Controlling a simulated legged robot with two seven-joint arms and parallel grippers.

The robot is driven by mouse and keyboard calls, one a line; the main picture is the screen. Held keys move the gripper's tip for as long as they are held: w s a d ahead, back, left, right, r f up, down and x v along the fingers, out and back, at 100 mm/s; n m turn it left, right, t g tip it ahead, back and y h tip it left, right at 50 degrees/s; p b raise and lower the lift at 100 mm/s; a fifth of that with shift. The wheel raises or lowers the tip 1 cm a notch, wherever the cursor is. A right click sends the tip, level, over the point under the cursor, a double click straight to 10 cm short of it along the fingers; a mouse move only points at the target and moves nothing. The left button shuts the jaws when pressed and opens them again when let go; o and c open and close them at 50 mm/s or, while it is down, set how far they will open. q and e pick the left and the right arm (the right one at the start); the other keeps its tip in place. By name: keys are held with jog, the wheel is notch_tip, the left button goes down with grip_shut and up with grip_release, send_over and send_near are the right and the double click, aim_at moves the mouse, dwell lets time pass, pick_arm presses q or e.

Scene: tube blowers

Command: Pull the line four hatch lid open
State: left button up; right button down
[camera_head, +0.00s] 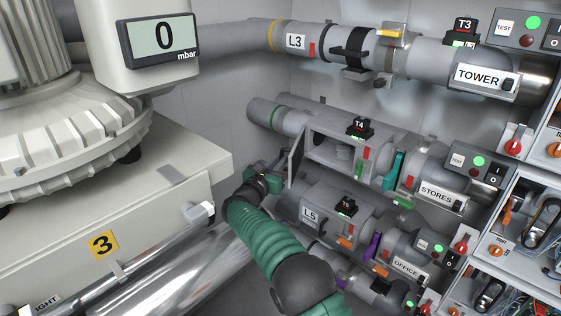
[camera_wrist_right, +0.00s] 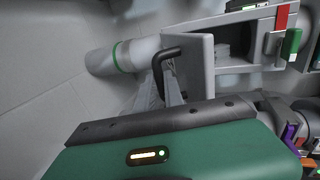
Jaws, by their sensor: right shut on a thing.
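The line four hatch box (camera_head: 340,150), marked T4 on top, has its front open and its inside shows. Its grey hatch lid (camera_head: 296,156) stands swung out at the box's left edge; in the right wrist view the lid (camera_wrist_right: 194,62) stands out left of the opening. A black bent handle (camera_wrist_right: 167,52) sits at the lid's left side. My right gripper (camera_head: 272,175) is at the lid's outer side, its fingers (camera_wrist_right: 160,90) shut on the handle; the grip itself is partly hidden by the gripper body. My left gripper is not in view.
The line four pipe (camera_head: 290,120) with a green ring runs left of the box. The L5 box (camera_head: 325,212) lies below, close to my right arm. The L3 pipe (camera_head: 300,42) runs above. A big machine base (camera_head: 150,205) marked 3 stands at left.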

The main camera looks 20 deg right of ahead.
jog(key=shift+d+r, duration=0.15)
jog(key=shift+r, duration=0.1)
jog(key=c, duration=1.5)
grip_release()
jog(key=shift+o, duration=0.2)
jog(key=shift+f, duration=0.15)
jog(key=v, duration=1.2)
